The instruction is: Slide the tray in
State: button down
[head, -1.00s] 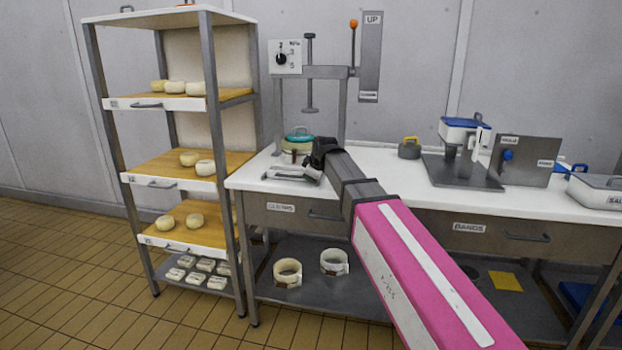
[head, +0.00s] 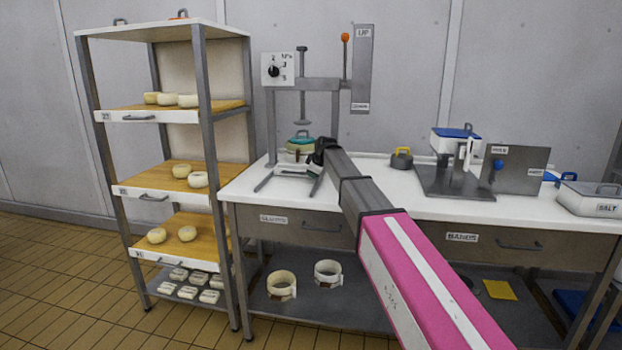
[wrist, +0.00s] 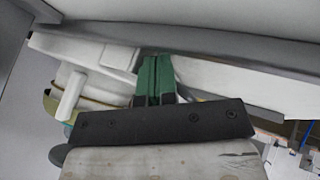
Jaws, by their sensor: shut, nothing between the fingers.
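A metal rack at the left of the head view holds three wooden-topped trays with white fronts and handles: an upper tray (head: 150,117), a middle tray (head: 150,195) and a lower tray (head: 170,256). Round pale cheeses rest on each. The fronts look about level with the rack's front posts; I cannot tell whether one sticks out. My gripper (head: 291,174) is to the right of the rack, over the table's left end by the press. Its green fingers (wrist: 154,80) are together and empty in the wrist view, with pale surfaces beyond them.
Two ring moulds (head: 282,285) sit on the lower shelf. A slicer-like device (head: 456,160) and a salt box (head: 592,198) stand farther right. The floor before the rack is clear.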

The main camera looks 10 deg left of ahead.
jog(key=shift+w, duration=0.55)
jog(key=shift+w+r, duration=0.1)
